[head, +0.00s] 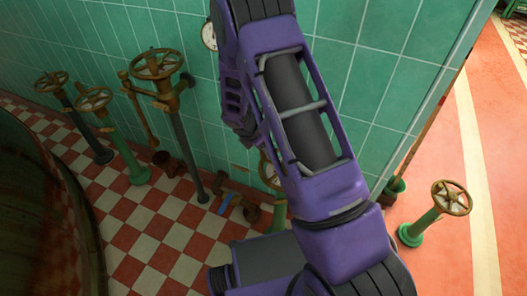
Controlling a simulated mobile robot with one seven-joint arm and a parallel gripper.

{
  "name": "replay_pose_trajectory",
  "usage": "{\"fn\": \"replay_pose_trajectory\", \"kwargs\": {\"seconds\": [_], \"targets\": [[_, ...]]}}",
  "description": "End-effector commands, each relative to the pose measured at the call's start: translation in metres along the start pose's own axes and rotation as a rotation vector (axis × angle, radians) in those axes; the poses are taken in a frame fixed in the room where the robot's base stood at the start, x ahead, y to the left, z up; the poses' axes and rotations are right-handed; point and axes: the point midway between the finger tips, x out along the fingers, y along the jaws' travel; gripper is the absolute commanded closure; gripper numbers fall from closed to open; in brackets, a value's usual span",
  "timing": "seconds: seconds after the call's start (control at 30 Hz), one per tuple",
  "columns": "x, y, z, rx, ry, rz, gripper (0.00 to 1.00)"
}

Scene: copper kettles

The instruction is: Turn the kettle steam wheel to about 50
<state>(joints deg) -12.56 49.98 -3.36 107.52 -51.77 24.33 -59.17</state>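Several valve handwheels are in the head view, and I cannot tell which is the kettle steam wheel. A large brass wheel (157,65) stands on a dark post near the tiled wall. Left of it are a wheel on a green post (92,98) and a wheel on a dark post (51,82). Another wheel (452,197) tops a short green post at the right. A further wheel (268,172) is mostly hidden behind my purple arm. A round white gauge (209,36) is on the wall, partly beside my arm; its reading is too small. My gripper is not in view.
A green tiled wall (390,55) runs behind my arm and ends in a corner at the right. A large dark curved vessel (35,215) fills the left edge. Low pipes (235,203) lie by the wall foot. The checkered floor (150,250) is open between vessel and pipes.

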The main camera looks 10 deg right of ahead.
Motion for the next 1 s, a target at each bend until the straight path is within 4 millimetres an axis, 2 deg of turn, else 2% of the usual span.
{"fn": "replay_pose_trajectory", "kwargs": {"seconds": [0.1,0.4,0.47,0.77,1.0], "targets": [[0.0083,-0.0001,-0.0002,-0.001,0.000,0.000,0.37],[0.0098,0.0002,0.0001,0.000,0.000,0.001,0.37],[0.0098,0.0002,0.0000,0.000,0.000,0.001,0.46],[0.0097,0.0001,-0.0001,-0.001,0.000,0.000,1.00],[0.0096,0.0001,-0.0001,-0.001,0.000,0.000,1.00]]}}
